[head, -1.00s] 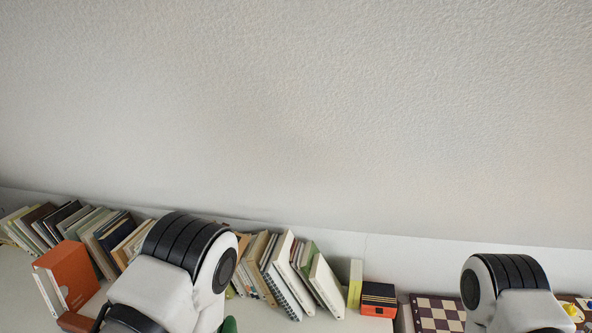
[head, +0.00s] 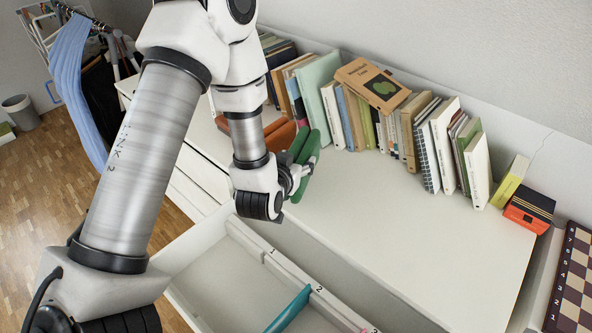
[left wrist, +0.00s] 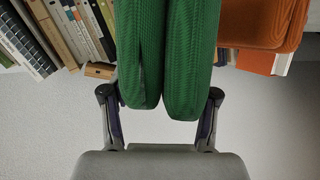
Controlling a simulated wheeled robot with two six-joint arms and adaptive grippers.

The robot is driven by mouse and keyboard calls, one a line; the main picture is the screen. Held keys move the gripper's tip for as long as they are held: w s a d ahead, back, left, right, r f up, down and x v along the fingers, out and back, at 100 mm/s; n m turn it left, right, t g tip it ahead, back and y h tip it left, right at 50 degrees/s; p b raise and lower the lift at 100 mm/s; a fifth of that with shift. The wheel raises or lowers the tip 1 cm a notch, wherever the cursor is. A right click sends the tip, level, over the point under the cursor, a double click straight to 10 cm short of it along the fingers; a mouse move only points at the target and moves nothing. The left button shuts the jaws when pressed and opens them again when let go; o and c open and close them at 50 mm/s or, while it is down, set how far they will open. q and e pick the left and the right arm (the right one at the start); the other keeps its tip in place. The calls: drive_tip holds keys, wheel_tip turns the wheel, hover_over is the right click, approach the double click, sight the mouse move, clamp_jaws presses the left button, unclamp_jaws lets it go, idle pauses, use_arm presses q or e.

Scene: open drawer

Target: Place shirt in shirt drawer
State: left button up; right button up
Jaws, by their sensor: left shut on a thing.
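A green folded, ribbed cloth, seemingly the shirt (head: 311,163), is in my left gripper (head: 298,180). In the left wrist view the shirt (left wrist: 186,60) hangs in two thick folds between the fingers (left wrist: 160,115). The gripper is shut on it, above the left part of the white dresser top (head: 400,230). An open white drawer (head: 215,270) lies below and in front of the gripper, with compartments marked by small numbers. Part of the drawer is cut off at the bottom edge. My right gripper is out of view.
A row of books (head: 440,140) stands along the back of the dresser. An orange-brown folded cloth (head: 277,132) lies behind the gripper. A black and orange box (head: 529,208) and a chessboard (head: 573,285) are at the right. The middle of the top is clear. A teal strip (head: 290,308) is in the drawer.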

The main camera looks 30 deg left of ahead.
sight(295, 150)
use_arm(q)
drive_tip(key=w+a, duration=0.1)
drive_tip(key=w, duration=0.1)
drive_tip(key=w+a+f, duration=0.1)
drive_tip(key=w, duration=0.1)
drive_tip(key=shift+a+p, duration=0.4)
wheel_tip(295, 150, down, 2)
drive_tip(key=shift+s+d+f, duration=0.15)
drive_tip(key=shift+f, duration=0.45)
drive_tip(key=o, duration=1.3)
drive_tip(key=shift+c, duration=0.2)
